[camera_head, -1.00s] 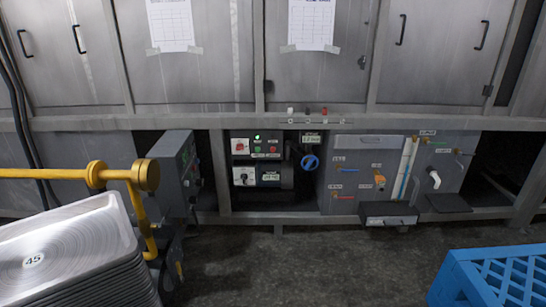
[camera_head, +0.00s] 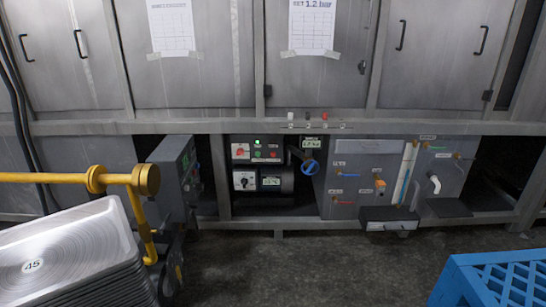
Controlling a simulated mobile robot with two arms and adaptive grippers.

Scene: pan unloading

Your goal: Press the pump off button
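The pump control panel (camera_head: 256,164) sits in an opening under the steel cabinets, near the middle of the head view. It has a lit green lamp (camera_head: 257,142), a red rotary switch (camera_head: 240,151) at left, and a small red button (camera_head: 273,155) at right with a green one beside it. Their labels are too small to read, so I cannot tell for sure which is the off button. A black rotary knob (camera_head: 243,181) and a small display (camera_head: 271,181) are below. Neither of my grippers is in view.
A blue handwheel (camera_head: 310,167) is right of the panel, with a grey valve board (camera_head: 372,177) beyond it. A grey box (camera_head: 175,180), yellow pipe (camera_head: 120,180) and stacked metal pans (camera_head: 75,250) stand at left. A blue crate (camera_head: 490,275) is lower right. The middle floor is clear.

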